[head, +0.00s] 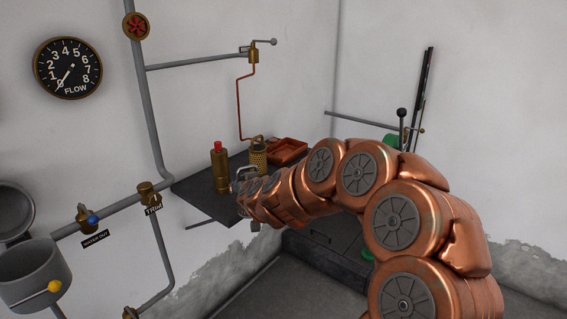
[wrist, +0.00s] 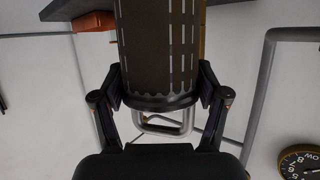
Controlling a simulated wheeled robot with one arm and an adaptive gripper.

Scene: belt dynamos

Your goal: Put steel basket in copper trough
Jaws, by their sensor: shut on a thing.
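The steel basket is in my gripper (wrist: 161,88). In the wrist view, which is upside down, the basket (wrist: 158,45) is a slotted, brownish-looking cylinder with a dark rim and a pale metal loop handle, with one finger on each side near the rim. In the head view the grey handle (head: 246,170) shows at the end of my arm; most of the basket's body is hidden. The copper trough (head: 287,149) is a shallow reddish tray at the back right of the dark shelf, apart from the basket. Part of it shows at the wrist view's top left (wrist: 92,21).
On the dark shelf (head: 196,188) stand a brass bottle with a red cap (head: 219,170) and a brass perforated container (head: 258,157), which is beside the trough. A thin copper pipe (head: 239,105) comes down behind them. Grey wall pipes (head: 152,130) run at the left.

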